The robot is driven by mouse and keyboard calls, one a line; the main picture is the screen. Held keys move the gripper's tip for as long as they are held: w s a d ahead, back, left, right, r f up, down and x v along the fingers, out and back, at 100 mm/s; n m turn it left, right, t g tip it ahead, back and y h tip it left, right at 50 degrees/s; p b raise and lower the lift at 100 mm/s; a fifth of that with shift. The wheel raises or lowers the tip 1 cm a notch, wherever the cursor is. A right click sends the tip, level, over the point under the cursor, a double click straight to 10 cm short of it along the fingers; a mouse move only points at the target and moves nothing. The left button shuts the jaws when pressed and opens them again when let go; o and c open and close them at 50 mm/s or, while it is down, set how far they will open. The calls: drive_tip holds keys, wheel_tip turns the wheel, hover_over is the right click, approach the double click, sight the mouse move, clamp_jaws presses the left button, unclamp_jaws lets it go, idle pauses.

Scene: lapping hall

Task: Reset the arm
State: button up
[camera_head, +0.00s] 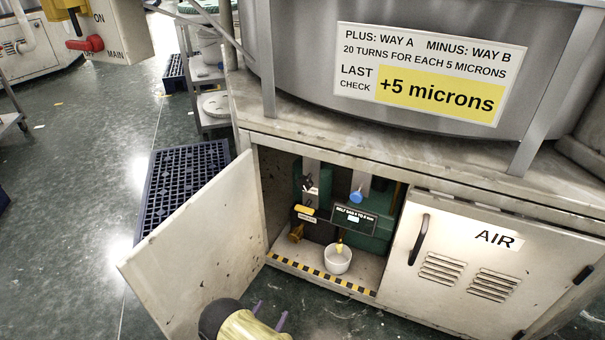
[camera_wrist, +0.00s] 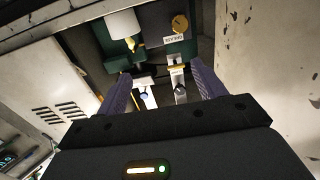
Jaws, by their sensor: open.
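My gripper (camera_head: 270,314) is at the bottom of the head view, in front of the open cabinet and beside its open door (camera_head: 205,245). Its two purple fingers are apart with nothing seen between them. In the wrist view my gripper (camera_wrist: 160,84) points into the cabinet, and the picture is upside down. Inside the cabinet are a white cup (camera_head: 338,258), a blue knob (camera_head: 356,196), a brass fitting (camera_head: 296,232) and a dark sign (camera_head: 354,218). The cup also shows in the wrist view (camera_wrist: 122,25), near a label reading GREASE (camera_wrist: 175,39). Most of my arm is out of view.
The closed AIR door (camera_head: 480,280) is right of the opening. A yellow-black striped sill (camera_head: 320,282) edges the cabinet floor. Above is a large metal drum with a "+5 microns" sign (camera_head: 435,75).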

drive_tip(key=w+d+r+n+g+y+p, duration=0.1)
drive_tip(key=w+r+g+y+p, duration=0.2)
drive_tip(key=w+r, duration=0.6)
drive_tip(key=w+r+g+y+p, duration=0.25)
drive_tip(key=w+r, duration=0.35)
drive_tip(key=r, duration=0.7)
drive_tip(key=s+d+r+n+g+y+p, duration=0.25)
drive_tip(key=d+r, duration=0.55)
drive_tip(key=r, duration=0.5)
drive_tip(key=s+d+r+n+g+p, duration=0.1)
drive_tip(key=s+d+r+g+p, duration=0.1)
drive_tip(key=s+d+r, duration=0.45)
drive_tip(key=s+d+r+g+p, duration=0.2)
drive_tip(key=s+d+r, duration=0.2)
drive_tip(key=s, duration=0.5)
drive_tip(key=s+d+r+n+g+p, duration=0.1)
drive_tip(key=s+d+r+g+p, duration=0.1)
drive_tip(key=s+d+r, duration=0.5)
drive_tip(key=w+a+p+v, duration=0.1)
drive_tip(key=w+p+v, duration=0.2)
drive_tip(key=p+v, duration=1.4)
drive_tip(key=w+a+r+p+v, duration=0.1)
drive_tip(key=w+p+v, duration=0.3)
drive_tip(key=p+v, duration=1.3)
drive_tip(key=p, duration=0.3)
drive_tip(key=shift+s+a+r, duration=0.2)
drive_tip(key=shift+s+r, duration=0.05)
drive_tip(key=shift+s, duration=0.05)
drive_tip(key=shift+m, duration=0.25)
